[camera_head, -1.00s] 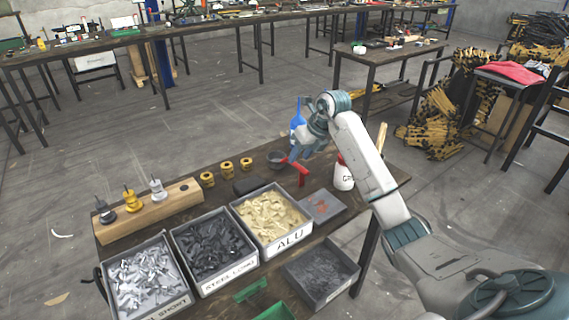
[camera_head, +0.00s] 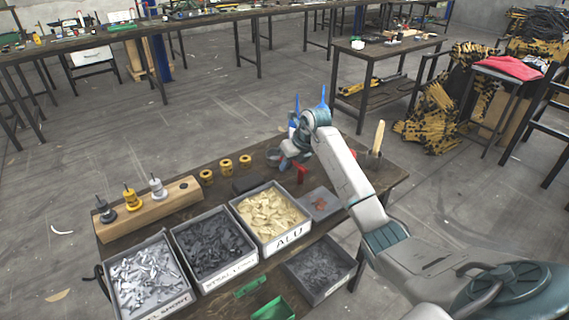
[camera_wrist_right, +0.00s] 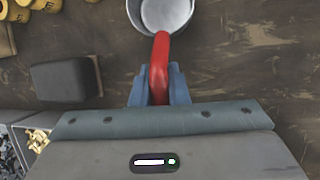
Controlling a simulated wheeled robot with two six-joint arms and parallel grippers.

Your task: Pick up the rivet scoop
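The rivet scoop is a round grey metal cup with a red handle; its handle (camera_head: 302,173) shows below my right gripper, with the cup partly hidden beside it. In the right wrist view the scoop's cup (camera_wrist_right: 166,14) is at the top, and the red handle runs down between the two blue fingers. My right gripper (camera_head: 288,158) is over the scoop at the table's far side. In the right wrist view the right gripper (camera_wrist_right: 160,90) has a finger close against each side of the handle and looks shut on it. My left gripper is not in view.
Bins of steel rivets (camera_head: 212,246) and ALU rivets (camera_head: 268,212) stand in front of the scoop. A dark block (camera_head: 246,184) and several yellow rings (camera_head: 226,166) lie to its left. A grey tray (camera_head: 330,212) and a blue bottle (camera_head: 293,124) are near my right arm.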

